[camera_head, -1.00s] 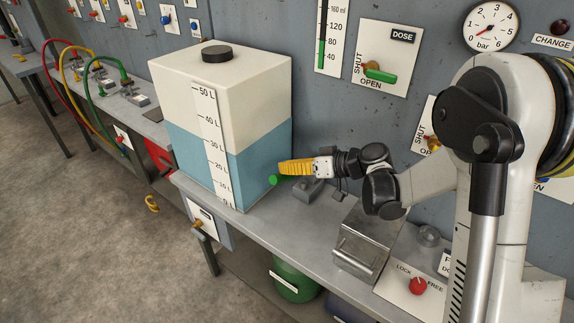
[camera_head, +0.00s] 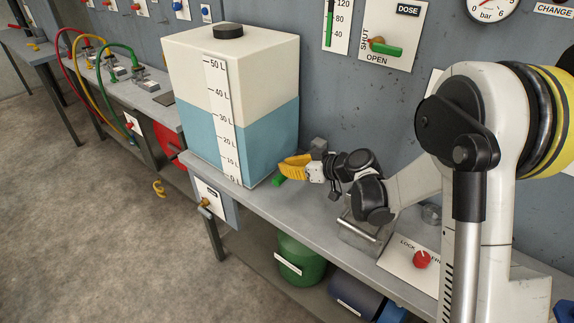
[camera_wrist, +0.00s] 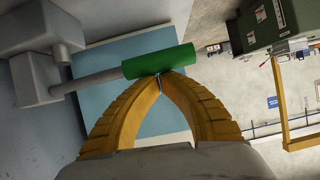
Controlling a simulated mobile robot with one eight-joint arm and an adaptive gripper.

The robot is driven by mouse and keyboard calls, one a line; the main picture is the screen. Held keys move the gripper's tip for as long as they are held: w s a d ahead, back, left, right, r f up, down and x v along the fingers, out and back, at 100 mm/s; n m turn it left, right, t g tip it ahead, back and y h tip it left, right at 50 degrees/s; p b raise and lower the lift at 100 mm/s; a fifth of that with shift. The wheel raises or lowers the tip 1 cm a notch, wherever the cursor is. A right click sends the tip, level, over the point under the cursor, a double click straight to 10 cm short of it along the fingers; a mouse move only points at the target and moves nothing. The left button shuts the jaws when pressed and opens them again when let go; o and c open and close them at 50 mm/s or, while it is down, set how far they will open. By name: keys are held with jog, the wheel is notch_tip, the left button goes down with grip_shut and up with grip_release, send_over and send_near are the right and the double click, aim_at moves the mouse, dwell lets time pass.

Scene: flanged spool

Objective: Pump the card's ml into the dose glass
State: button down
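My gripper (camera_head: 284,168) has yellow fingers whose tips meet. In the wrist view (camera_wrist: 160,78) the tips are at the green grip (camera_wrist: 160,60) of a grey lever, apparently touching its edge and not around it. The grip also shows just below the fingers in the head view (camera_head: 278,180). The lever's grey block (camera_head: 318,146) stands behind my gripper. A wall gauge (camera_head: 330,30) marked 40, 80 and 120 holds a green column; its top is cut off. The DOSE valve's green handle (camera_head: 388,50) points right. No dose card is readable.
A large tank (camera_head: 240,100) with blue liquid to about 30 L stands left of my gripper. A metal box (camera_head: 362,238) and a red LOCK/FREE knob (camera_head: 422,259) are on the bench to the right. A green drum (camera_head: 300,262) sits below.

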jog(key=shift+r, duration=0.1)
notch_tip(320, 180, up, 10)
dwell(0.5)
dwell(1.5)
